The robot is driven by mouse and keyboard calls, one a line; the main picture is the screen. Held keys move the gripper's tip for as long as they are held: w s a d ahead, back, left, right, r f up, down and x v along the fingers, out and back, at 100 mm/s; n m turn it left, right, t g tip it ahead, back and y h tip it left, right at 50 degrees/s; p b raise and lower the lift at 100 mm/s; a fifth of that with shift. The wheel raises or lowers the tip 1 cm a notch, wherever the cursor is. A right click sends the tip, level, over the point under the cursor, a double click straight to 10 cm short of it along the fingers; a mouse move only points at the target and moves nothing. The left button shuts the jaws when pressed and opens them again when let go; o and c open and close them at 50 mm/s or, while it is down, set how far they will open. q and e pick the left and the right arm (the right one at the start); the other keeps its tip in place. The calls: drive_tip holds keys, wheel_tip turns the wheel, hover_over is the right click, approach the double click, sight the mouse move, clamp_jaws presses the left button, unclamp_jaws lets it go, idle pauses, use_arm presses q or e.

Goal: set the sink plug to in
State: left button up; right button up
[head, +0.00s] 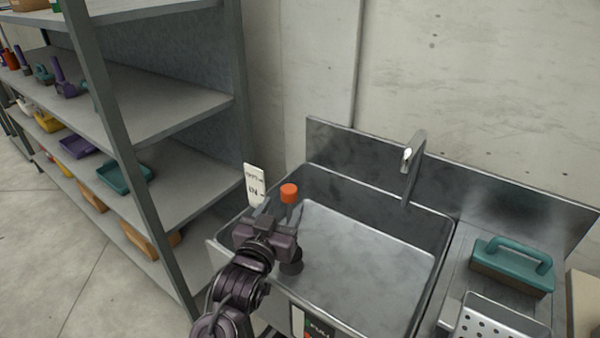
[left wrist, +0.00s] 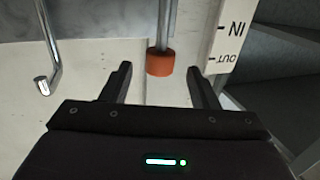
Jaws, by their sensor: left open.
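The sink plug has an orange knob (head: 289,193) on a thin upright rod, with a dark plug (head: 291,262) low in the metal sink (head: 370,245). A white label plate (head: 254,185) marked OUT above IN stands left of the knob. My left gripper (head: 279,213) is open and empty, in front of the knob and lower in the picture. In the left wrist view, the orange knob (left wrist: 160,64) shows between the open fingertips, beside the OUT mark of the upside-down label (left wrist: 228,45). I cannot tell exactly which mark the knob is level with.
A tap (head: 413,165) rises at the sink's back. A teal-handled block (head: 512,262) and a perforated metal tray (head: 500,320) are on the right. A grey shelf unit (head: 150,100) with several tools stands on the left. The sink interior right of the gripper is clear.

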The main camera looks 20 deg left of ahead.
sight(293, 187)
use_arm(q)
drive_tip(key=shift+w+r, duration=0.15)
drive_tip(key=shift+w, duration=0.4)
drive_tip(key=shift+w+r, duration=0.15)
drive_tip(key=shift+w, duration=0.35)
drive_tip(key=w, duration=0.3)
drive_tip(key=shift+w+d+r+p, duration=0.1)
drive_tip(key=shift+w+r+p, duration=0.1)
drive_tip(key=shift+p, duration=0.2)
drive_tip(key=shift+w+f, duration=0.2)
drive_tip(key=shift+w, duration=1)
drive_tip(key=c, duration=1.2)
drive_tip(key=shift+f, duration=0.15)
use_arm(e)
drive_tip(key=shift+s+a+r, duration=0.2)
drive_tip(key=shift+s+r, duration=0.25)
drive_tip(key=shift+s, duration=0.05)
